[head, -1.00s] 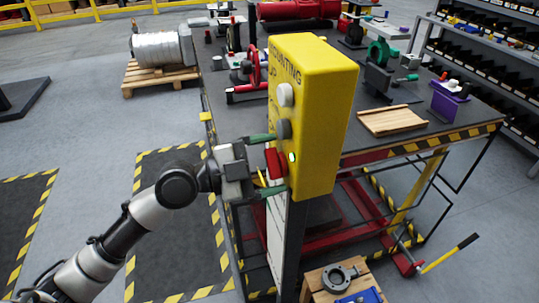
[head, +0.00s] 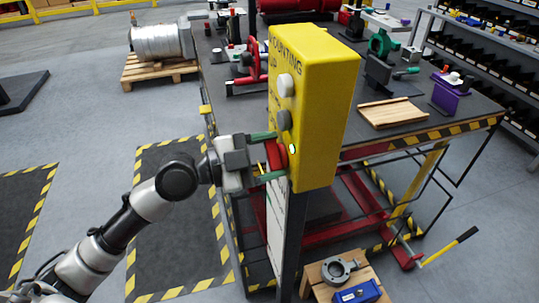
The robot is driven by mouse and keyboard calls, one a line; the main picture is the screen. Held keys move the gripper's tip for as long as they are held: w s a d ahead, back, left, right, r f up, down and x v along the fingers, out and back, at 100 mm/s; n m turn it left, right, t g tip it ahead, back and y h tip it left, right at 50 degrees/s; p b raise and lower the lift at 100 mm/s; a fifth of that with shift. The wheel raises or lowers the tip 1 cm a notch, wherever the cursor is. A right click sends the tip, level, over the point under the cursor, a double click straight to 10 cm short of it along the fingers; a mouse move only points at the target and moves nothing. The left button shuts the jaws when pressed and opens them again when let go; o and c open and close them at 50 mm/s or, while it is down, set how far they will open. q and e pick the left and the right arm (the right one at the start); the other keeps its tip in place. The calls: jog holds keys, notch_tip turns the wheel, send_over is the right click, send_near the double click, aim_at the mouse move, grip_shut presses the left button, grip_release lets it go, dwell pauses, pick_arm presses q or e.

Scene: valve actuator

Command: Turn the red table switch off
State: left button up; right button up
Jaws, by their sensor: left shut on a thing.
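The yellow control box (head: 318,110) stands on a dark post in the middle of the head view. On its left-hand face are a white knob, a grey knob and, lowest, the red switch (head: 281,157). My right gripper is not in view.
A dark workbench (head: 455,113) with a wooden tray (head: 393,114) and tools stands behind the box. A small wooden stand (head: 315,276) with metal parts is at the box's foot. Open floor with striped mats (head: 178,230) lies to the left.

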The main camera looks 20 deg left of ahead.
pick_arm(q)
jog(key=n, duration=0.3)
jog(key=shift+f+b, duration=0.1)
jog(key=shift+b, duration=0.2)
jog(key=n, duration=0.4)
jog(key=shift+n, duration=0.4)
jog(key=n+p, duration=0.1)
jog(key=n, duration=0.3)
jog(key=shift+f+n+p, duration=0.15)
jog(key=shift+n+p, duration=0.7)
jog(key=shift+n, duration=1.35)
jog(key=o, duration=0.9)
